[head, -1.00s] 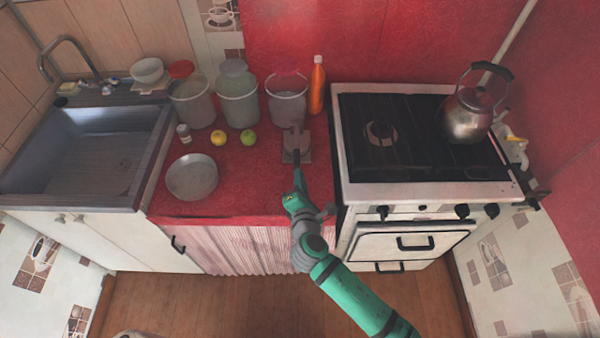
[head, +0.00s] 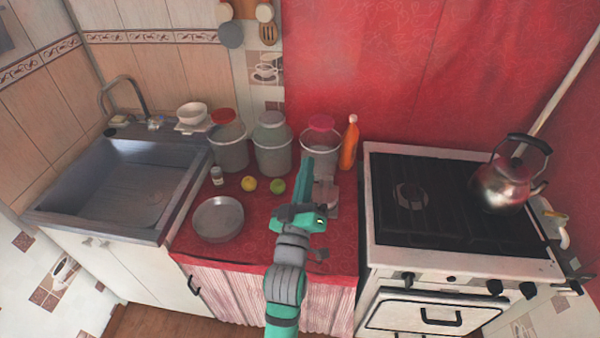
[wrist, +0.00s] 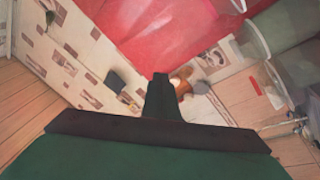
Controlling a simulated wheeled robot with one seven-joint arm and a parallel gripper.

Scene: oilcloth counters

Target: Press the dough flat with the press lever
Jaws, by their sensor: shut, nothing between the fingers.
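The press (head: 326,192), a small greyish-pink device, stands on the red counter in front of the right-hand canister. My gripper and forearm cover part of it in the head view. I cannot make out its lever or any dough clearly. My gripper (head: 306,164) is raised in front of and just left of the press, fingers pointing up in the picture. Its fingers are shut and empty; they also show as one dark closed tip in the wrist view (wrist: 160,80). The wrist view faces the walls and does not show the press.
Canisters (head: 273,150) stand behind. A green apple (head: 278,186), a yellow fruit (head: 249,184) and a metal pan (head: 218,218) lie left. An orange bottle (head: 349,143) stands at the back; the stove (head: 455,210) with a kettle (head: 505,187) is right. The sink (head: 125,185) is far left.

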